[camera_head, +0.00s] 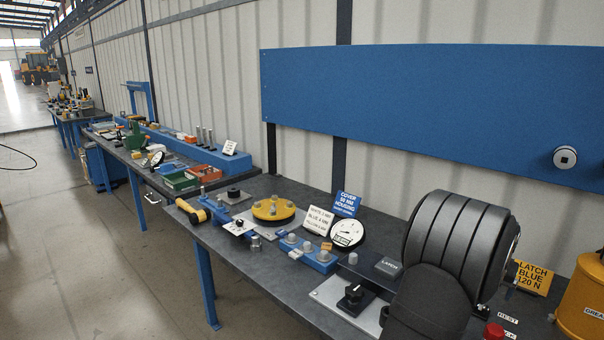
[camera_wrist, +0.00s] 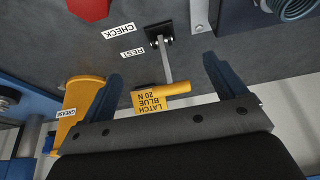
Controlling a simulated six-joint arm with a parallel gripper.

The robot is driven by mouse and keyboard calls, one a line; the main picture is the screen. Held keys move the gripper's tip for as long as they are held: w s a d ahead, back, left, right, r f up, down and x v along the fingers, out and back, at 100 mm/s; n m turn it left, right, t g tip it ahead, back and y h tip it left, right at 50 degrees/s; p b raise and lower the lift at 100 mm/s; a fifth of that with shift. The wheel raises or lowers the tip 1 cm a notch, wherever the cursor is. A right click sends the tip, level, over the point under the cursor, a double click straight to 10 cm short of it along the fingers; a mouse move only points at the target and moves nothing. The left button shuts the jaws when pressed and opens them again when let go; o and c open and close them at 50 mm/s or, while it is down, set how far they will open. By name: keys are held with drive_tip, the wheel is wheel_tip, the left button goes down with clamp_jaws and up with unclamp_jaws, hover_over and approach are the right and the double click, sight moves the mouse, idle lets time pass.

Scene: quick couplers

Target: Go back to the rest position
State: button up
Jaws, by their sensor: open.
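My gripper (camera_wrist: 162,68) shows in the wrist view with its two dark blue fingers spread wide apart. In the head view my dark arm fills the lower right and the gripper is hidden; the yellow tag (camera_head: 533,279) shows just right of the arm.
A yellow GREASE container (camera_head: 582,302) stands at the right, and a red object (camera_head: 493,331) lies near the REST label (camera_head: 507,319). Left of my arm, the bench (camera_head: 290,262) carries a black knob (camera_head: 353,294), a gauge (camera_head: 347,233), blue coupler blocks (camera_head: 309,252) and a yellow disc (camera_head: 274,208).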

drive_tip(key=v, duration=0.6)
drive_tip(key=w+d+f+g+y, duration=0.1)
drive_tip(key=w+d+f, duration=0.3)
drive_tip(key=f, duration=0.5)
drive_tip(key=shift+w+d+f+g+y, duration=0.2)
drive_tip(key=shift+f+g+y, duration=0.1)
idle(0.4)
idle(0.5)
